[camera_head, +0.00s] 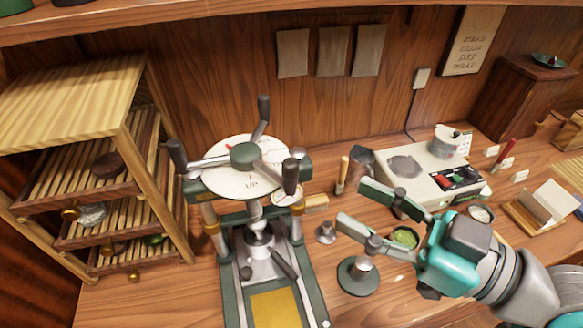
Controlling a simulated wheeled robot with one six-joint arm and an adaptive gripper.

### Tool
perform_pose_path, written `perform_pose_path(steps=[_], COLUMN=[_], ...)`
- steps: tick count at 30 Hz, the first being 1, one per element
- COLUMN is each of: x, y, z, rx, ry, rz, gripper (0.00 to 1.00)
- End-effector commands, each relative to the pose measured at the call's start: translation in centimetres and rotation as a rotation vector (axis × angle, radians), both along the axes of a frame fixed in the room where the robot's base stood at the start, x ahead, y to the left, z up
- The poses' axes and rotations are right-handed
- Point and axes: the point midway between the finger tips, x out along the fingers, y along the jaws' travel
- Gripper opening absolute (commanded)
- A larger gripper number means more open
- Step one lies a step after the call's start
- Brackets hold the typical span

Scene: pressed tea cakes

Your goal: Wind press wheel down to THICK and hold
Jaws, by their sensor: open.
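The press (300,225) stands at the centre of the bench, with a dark green frame and silver columns. Its wheel lies flat on top, with a green hub (245,154) and three arms ending in dark upright handles. One handle (291,176) points toward the right. A white dial (222,181) under the wheel shows the word UP; I cannot read a THICK mark. A screw and ram (258,238) sit below the dial. My gripper (356,206) is open and empty, right of the press, its two fingers pointing left and apart from the wheel.
A slatted wooden rack (75,85) stands at left. Behind my gripper are a hotplate unit (425,170), a brush (342,172) and a dark cup (361,160). A round green-based weight (359,276) and a small metal piece (326,233) stand between press and gripper.

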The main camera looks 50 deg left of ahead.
Motion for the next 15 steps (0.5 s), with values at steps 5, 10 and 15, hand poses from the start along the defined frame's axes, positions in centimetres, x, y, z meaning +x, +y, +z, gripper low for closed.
perform_pose_path(steps=[5,10,15], x=[-0.4,-1.0,-1.6], y=[0.9,3.3,6.2], z=[0.1,0.2,0.2], rx=[-0.002,-0.001,-0.001], ry=[-0.008,-0.006,-0.006], rz=[0.011,0.013,0.012], gripper=[0.49,0.49,0.49])
